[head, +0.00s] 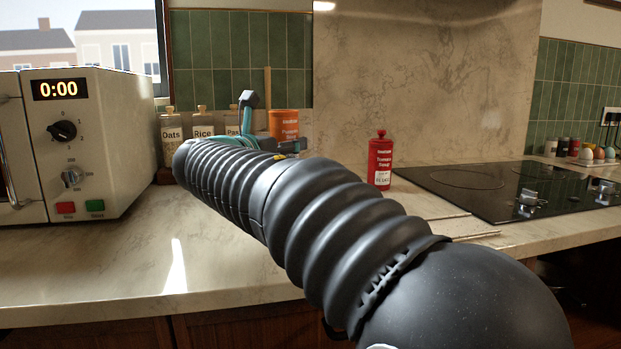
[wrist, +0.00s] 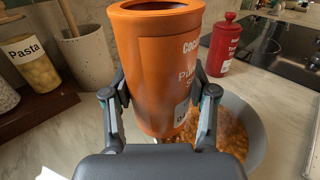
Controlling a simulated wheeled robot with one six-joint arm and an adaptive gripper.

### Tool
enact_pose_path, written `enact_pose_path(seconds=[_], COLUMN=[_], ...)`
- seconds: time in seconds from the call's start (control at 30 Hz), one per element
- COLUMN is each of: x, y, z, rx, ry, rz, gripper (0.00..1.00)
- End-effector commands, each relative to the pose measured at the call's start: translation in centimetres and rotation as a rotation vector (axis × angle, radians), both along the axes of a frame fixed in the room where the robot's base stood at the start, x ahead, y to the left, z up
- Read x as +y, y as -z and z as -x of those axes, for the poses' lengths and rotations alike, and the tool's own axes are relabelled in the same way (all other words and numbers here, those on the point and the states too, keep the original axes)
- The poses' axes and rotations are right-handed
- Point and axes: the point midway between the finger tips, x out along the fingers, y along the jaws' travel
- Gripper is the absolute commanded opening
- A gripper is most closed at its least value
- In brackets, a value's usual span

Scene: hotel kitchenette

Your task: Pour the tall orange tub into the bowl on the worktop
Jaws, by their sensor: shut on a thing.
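The tall orange tub (wrist: 165,60) is between the two fingers of my gripper (wrist: 160,105) in the wrist view, which are shut on its sides. Its dark open mouth is at the top of that view. In the head view the tub (head: 284,122) looks about upright, beyond my arm, with its lower part hidden. The grey bowl (wrist: 256,118) is behind and below the tub in the wrist view. Orange-brown pieces lie in it, and the tub covers part of it. My arm hides the bowl in the head view.
A red tomato soup container (head: 380,162) stands right of my arm, near the black hob (head: 480,187). Labelled jars (head: 203,125) stand along the back wall. A crock (wrist: 88,55) is left of the tub. A microwave (head: 100,110) fills the left. The front worktop (head: 130,265) is clear.

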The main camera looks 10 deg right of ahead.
Motion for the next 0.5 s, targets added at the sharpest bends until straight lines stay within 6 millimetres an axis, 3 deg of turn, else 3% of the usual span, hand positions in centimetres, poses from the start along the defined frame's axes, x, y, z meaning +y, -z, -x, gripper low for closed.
enact_pose_path(seconds=[0.23, 0.5], x=[0.0, 0.1], y=[-0.5, -2.8], z=[0.0, 0.0], rx=[-0.004, -0.005], ry=[-0.001, -0.001], rz=[-0.004, -0.006], gripper=[0.11, 0.11])
